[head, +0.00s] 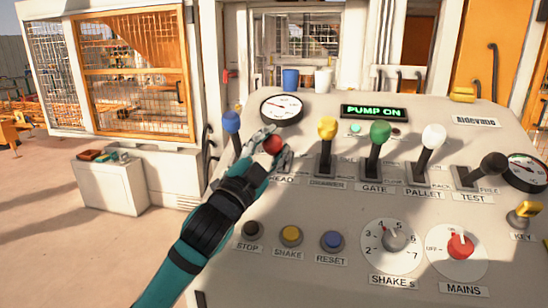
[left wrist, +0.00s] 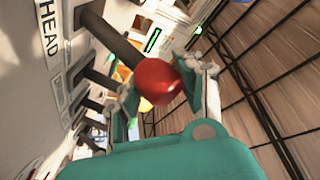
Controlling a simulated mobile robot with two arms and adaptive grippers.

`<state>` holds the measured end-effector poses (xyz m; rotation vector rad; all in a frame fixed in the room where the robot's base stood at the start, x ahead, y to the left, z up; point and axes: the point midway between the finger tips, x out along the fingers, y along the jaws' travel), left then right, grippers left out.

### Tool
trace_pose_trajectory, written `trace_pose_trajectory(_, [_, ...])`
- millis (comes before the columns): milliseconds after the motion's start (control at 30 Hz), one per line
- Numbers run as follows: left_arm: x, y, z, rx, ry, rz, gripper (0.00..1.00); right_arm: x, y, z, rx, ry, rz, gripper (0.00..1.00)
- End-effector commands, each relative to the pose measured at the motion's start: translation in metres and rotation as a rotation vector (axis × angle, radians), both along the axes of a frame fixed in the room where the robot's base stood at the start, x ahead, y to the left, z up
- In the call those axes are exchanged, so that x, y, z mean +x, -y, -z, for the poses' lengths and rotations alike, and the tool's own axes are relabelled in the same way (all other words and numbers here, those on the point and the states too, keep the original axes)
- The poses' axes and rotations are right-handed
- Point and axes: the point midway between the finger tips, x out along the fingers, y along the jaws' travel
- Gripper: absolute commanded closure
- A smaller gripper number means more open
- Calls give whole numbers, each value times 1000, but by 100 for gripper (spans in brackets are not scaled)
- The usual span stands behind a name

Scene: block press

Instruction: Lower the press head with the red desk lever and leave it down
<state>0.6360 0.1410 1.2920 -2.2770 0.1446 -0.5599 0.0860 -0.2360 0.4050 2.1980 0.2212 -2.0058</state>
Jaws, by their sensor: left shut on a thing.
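The red desk lever's ball knob (head: 273,145) sits at the left of the sloped desk, above a label that reads HEAD. My left gripper (head: 268,148) is shut on the knob, with its fingers on either side. In the left wrist view the red knob (left wrist: 157,82) and its dark shaft show between my left gripper's fingers (left wrist: 160,88). My gripper hides the lever's slot in the head view, so I cannot tell its exact position. I cannot make out the press head. My right gripper is not in view.
Close by stand a blue lever (head: 231,122) to the left and yellow (head: 327,128), green (head: 380,131), white (head: 433,136) and black (head: 493,165) levers to the right. A display (head: 374,112) reads PUMP ON. Push buttons (head: 291,235) and dials (head: 393,241) lie nearer.

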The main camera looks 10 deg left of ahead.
Motion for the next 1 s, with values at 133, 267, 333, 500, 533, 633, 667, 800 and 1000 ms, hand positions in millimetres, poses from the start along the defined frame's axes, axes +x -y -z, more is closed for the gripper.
trace_pose_trajectory(133, [-3, -1, 3, 5, 30, -5, 100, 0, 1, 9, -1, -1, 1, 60])
trace_pose_trajectory(267, [-3, -1, 2, 6, 31, -5, 100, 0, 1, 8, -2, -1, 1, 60])
trace_pose_trajectory(333, [-3, -1, 3, 5, 28, -4, 100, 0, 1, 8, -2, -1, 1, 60])
trace_pose_trajectory(500, [-3, 0, 4, 5, 26, -3, 54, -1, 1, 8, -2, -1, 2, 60])
trace_pose_trajectory(533, [-3, 0, 4, 5, 27, -3, 50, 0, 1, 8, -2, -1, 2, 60])
trace_pose_trajectory(633, [-3, 0, 3, 4, 27, -3, 38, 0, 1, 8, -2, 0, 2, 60])
trace_pose_trajectory(667, [-3, 0, 3, 3, 27, -3, 38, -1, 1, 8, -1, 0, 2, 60])
trace_pose_trajectory(800, [-3, 0, 3, 2, 27, -2, 38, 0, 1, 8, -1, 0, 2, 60])
trace_pose_trajectory(1000, [-10, -3, 6, 2, 27, -2, 38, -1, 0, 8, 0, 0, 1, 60])
